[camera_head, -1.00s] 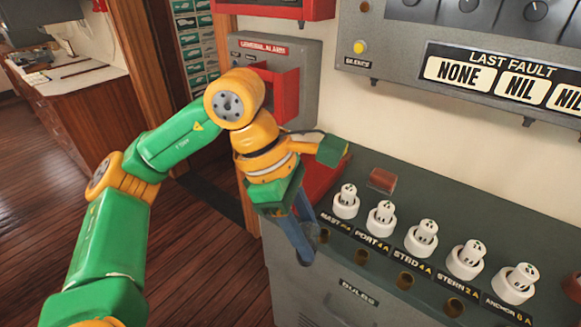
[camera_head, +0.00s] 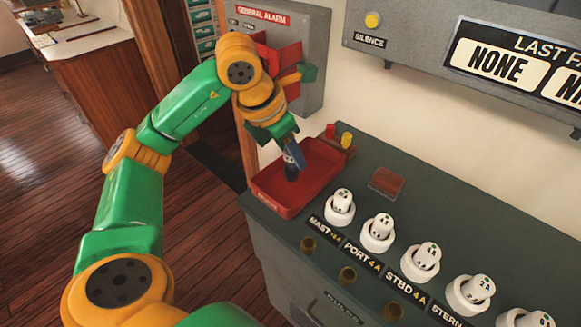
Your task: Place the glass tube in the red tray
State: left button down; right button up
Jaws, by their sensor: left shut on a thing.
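The red tray (camera_head: 312,192) sits on the left end of the grey-green console top. My left gripper (camera_head: 291,168) reaches down over the tray's left part, fingers pointing down. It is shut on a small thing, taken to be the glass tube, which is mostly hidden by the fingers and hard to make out. I cannot tell whether the fingertips or the tube touch the tray floor. My right gripper is not in view.
Several white fuse holders (camera_head: 378,232) stand in a labelled row right of the tray. A reddish-brown block (camera_head: 387,182) lies behind them. Small red and yellow pieces (camera_head: 346,141) stand at the tray's back edge. The general alarm box (camera_head: 300,60) is close behind my arm.

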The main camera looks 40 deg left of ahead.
aim_at(290, 164)
pick_arm(q)
jog(key=f, duration=0.2)
jog(key=a+f, duration=0.1)
jog(key=f, duration=0.1)
jog(key=shift+w, duration=0.3)
jog(key=shift+s+f, duration=0.1)
jog(key=shift+f, duration=0.25)
jog(key=shift+c, duration=2.4)
grip_release()
jog(key=shift+d, duration=0.1)
jog(key=shift+r, duration=0.1)
jog(key=shift+r, duration=0.25)
jog(key=p+v, duration=0.1)
jog(key=v, duration=1)
jog(key=shift+r+p, duration=0.3)
jog(key=shift+r, duration=0.05)
